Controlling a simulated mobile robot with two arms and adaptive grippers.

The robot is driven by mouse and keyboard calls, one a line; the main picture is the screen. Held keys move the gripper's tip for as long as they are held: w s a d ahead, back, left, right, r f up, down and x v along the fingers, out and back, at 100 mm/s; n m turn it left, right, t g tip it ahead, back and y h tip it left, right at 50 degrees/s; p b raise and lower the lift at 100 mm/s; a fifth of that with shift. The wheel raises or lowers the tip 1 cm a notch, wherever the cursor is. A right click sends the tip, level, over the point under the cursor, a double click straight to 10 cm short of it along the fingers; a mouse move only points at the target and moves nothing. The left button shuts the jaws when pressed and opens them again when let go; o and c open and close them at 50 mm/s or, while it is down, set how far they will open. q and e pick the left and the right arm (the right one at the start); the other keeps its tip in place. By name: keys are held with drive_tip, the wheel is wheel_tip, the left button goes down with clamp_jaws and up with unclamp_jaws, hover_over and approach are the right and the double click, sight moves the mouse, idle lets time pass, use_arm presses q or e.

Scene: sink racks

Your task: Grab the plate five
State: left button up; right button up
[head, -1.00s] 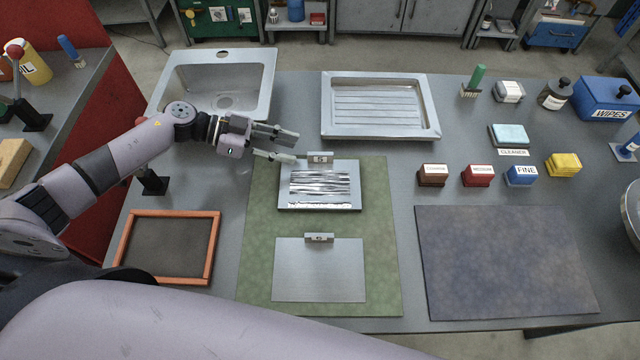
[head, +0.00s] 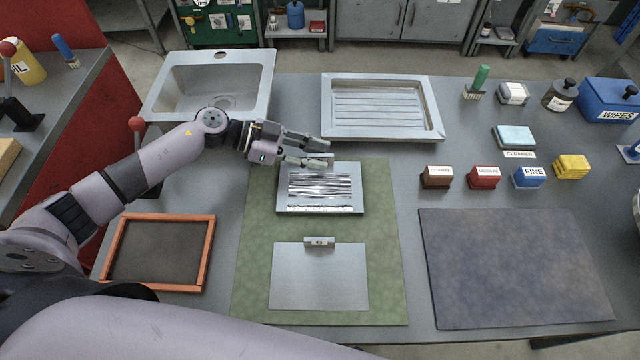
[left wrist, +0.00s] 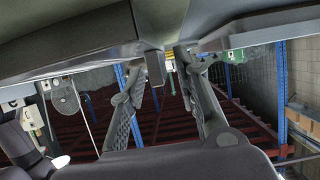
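Two metal plates lie on the green mat (head: 387,240). The far plate (head: 287,206) has a bright, streaked shiny face. The near plate (head: 318,285) is plain brushed metal with a small labelled tab (head: 319,242) at its far edge; I cannot read its number. My left gripper (head: 328,151) is at the far plate's far edge, its fingers pointing right and apart. That plate's tab is mostly hidden by the fingers. My right gripper is not in view.
A sink (head: 160,103) is at the back left and a ribbed drain tray (head: 433,128) at the back centre. An orange-framed panel (head: 210,240) lies left of the mat, a dark mat (head: 515,265) right. Labelled blocks and a blue wipes box (head: 608,98) stand at right.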

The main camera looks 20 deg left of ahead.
use_arm(q)
clamp_jaws()
idle(0.7)
